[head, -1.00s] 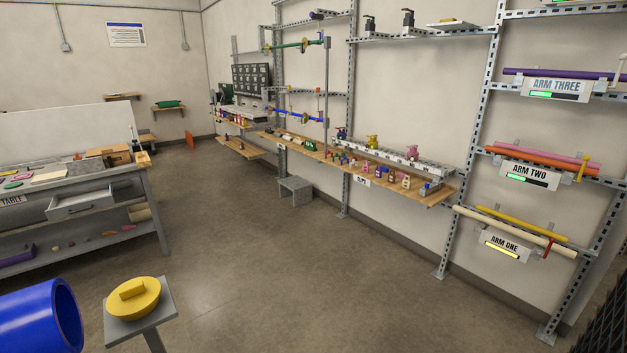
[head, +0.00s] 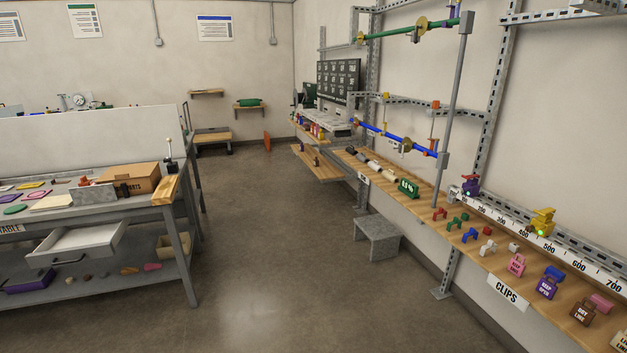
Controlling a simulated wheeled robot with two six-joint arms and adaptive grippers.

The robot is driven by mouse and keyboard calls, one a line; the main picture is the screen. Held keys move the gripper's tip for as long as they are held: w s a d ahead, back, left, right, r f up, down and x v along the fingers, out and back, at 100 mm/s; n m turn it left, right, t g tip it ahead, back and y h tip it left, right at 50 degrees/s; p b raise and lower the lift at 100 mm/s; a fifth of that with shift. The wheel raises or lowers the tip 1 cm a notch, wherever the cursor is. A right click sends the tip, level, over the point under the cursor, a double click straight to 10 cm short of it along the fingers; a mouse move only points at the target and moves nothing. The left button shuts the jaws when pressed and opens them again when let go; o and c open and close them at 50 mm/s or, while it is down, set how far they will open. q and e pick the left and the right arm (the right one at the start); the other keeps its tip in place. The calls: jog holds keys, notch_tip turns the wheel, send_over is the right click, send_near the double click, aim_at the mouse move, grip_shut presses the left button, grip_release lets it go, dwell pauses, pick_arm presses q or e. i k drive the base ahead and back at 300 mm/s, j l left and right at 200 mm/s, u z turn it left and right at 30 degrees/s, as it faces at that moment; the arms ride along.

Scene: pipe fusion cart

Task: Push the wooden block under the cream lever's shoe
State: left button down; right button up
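Neither of my grippers is in view. I cannot pick out the cream lever or its shoe for certain. A wood-coloured piece (head: 165,190) lies on the right end of the grey table (head: 178,215), next to an upright stick with a pale knob (head: 168,142). Whether this piece is the wooden block I cannot tell.
A wooden shelf (head: 455,236) on the right wall holds clips and padlocks. A grey stool (head: 377,238) stands below it. An open drawer (head: 75,243) juts from the table. A brown box (head: 134,178) sits on top. The floor (head: 270,270) between is clear.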

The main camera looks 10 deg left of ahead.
aim_at(163, 193)
jog(key=i+j, duration=0.2)
jog(key=j, duration=0.2)
jog(key=i+j, duration=0.2)
jog(key=j, duration=0.2)
jog(key=i+j, duration=0.2)
jog(key=j, duration=0.2)
jog(key=i+j, duration=0.2)
jog(key=j, duration=0.15)
jog(key=i+j, duration=0.2)
jog(key=j, duration=0.2)
